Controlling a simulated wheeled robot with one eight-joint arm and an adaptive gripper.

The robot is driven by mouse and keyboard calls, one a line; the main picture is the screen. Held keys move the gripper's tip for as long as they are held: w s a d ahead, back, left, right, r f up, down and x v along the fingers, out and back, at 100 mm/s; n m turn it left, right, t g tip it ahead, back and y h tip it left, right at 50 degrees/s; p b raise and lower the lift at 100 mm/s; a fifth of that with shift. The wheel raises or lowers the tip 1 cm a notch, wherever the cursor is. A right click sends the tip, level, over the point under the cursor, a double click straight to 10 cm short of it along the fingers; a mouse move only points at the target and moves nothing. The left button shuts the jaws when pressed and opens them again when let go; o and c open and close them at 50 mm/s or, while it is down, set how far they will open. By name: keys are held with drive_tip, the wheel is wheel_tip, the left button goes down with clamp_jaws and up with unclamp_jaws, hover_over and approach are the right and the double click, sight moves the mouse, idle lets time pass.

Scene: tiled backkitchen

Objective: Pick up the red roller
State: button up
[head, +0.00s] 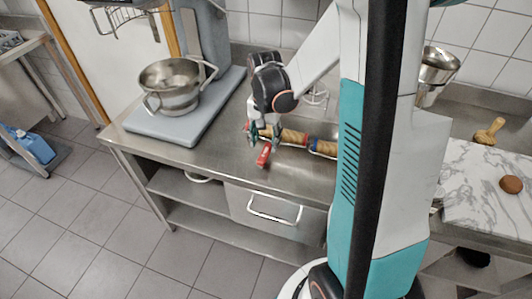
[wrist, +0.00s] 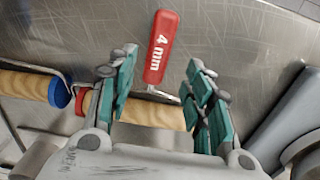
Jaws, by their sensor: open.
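The red roller (wrist: 160,50) lies on the steel counter. It has a red handle marked "4 mm", a bent metal rod, a wooden cylinder and a red end ring. In the head view its red handle (head: 264,155) points toward the counter's front edge. My gripper (wrist: 158,95) is open in the wrist view, with its teal-padded fingers apart and part of the wooden cylinder showing between them. Whether the pads touch the wood I cannot tell. In the head view my gripper (head: 262,135) is low over the roller and partly hides it.
A second roller with a blue ring (wrist: 58,92) lies close to the left in the wrist view, and to the right in the head view (head: 324,148). A mixer with a steel bowl (head: 172,87) stands left. A marble board (head: 480,190) lies right.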

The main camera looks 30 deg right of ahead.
sight(267, 149)
drive_tip(key=shift+s+d+f+b, duration=0.1)
drive_tip(key=shift+f+b, duration=0.45)
drive_tip(key=shift+f, duration=0.95)
drive_tip(key=shift+d+f+b, duration=0.1)
drive_tip(key=shift+f+b, duration=0.45)
drive_tip(key=shift+f, duration=0.95)
drive_tip(key=shift+r, duration=0.1)
drive_tip(key=shift+c, duration=0.6)
clamp_jaws()
